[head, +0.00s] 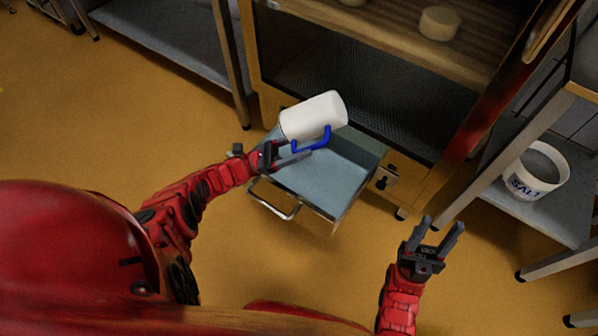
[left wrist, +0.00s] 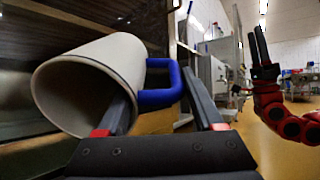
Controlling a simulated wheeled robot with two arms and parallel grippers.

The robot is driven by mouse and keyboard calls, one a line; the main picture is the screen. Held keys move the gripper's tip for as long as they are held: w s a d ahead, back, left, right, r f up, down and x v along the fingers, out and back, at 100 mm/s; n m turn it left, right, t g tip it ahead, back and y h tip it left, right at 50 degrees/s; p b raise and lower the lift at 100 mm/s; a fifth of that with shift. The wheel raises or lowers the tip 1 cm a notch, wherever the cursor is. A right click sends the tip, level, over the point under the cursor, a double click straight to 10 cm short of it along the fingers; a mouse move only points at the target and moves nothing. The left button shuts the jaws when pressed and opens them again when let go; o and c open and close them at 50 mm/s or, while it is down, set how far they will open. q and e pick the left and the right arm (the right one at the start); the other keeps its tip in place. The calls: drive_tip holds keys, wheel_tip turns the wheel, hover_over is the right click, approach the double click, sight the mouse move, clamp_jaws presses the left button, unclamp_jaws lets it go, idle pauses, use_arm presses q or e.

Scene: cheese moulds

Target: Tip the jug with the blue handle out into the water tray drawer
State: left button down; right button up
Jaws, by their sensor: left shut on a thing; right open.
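The white jug (head: 312,115) with the blue handle (head: 312,144) is held on its side above the pulled-out water tray drawer (head: 335,182), near the cabinet front. In the left wrist view the jug (left wrist: 105,62) shows its open mouth toward the lower left, and the inside that I see looks empty. No stream of water shows. My left gripper (head: 296,152) is shut on the blue handle, which also shows between its fingers in the left wrist view (left wrist: 160,97). My right gripper (head: 443,226) is open and empty, right of the drawer.
The wooden cabinet (head: 400,165) stands behind the drawer, with a pale round cheese (head: 439,23) on its shelf. A white salt bucket (head: 536,172) stands on a low shelf at right. The drawer's metal handle (head: 272,203) faces me. The floor in front is clear.

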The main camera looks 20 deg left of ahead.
use_arm(q)
drive_tip(key=shift+s+a+r+h+b, duration=0.15)
drive_tip(key=shift+r+h+b, duration=0.1)
drive_tip(key=shift+r+b, duration=0.15)
drive_tip(key=shift+w+a+r+h+b, duration=0.15)
drive_tip(key=shift+r+h+b, duration=0.1)
drive_tip(key=shift+r, duration=0.25)
drive_tip(key=shift+s+r, duration=0.1)
drive_tip(key=shift+r, duration=0.15)
drive_tip(key=shift+a+r+t+h+b, duration=0.15)
drive_tip(key=shift+r+t+h+b, duration=0.2)
drive_tip(key=shift+r, duration=0.1)
idle(0.5)
